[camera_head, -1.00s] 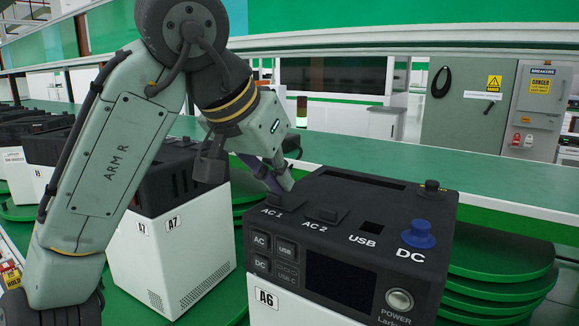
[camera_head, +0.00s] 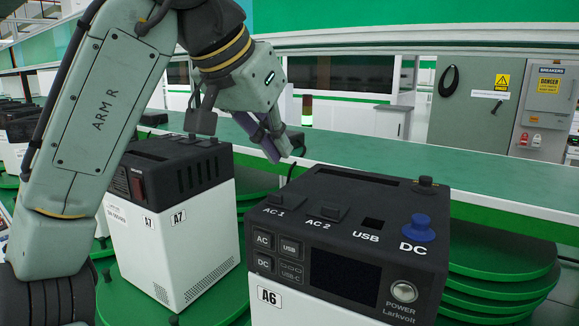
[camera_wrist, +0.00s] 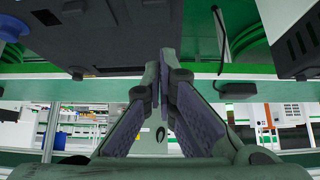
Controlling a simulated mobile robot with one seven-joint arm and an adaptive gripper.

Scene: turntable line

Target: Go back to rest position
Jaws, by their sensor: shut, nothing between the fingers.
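My gripper (camera_head: 283,150) is in the air behind and above the back left of the power station A6 (camera_head: 345,220) in the head view. In the wrist view its two fingers (camera_wrist: 164,62) are brought together with nothing between them. The A6 unit stands upright, with a blue DC knob (camera_head: 417,230), AC and USB sockets on top, and a dark screen on its front. A second unit, A7 (camera_head: 175,235), stands to the left of A6, partly hidden by my arm.
A green counter (camera_head: 400,165) runs behind the units. Stacked green turntable discs (camera_head: 497,270) are at the right. A grey cabinet (camera_head: 465,105) and a breaker box (camera_head: 545,100) stand at the back right. More units are at the far left.

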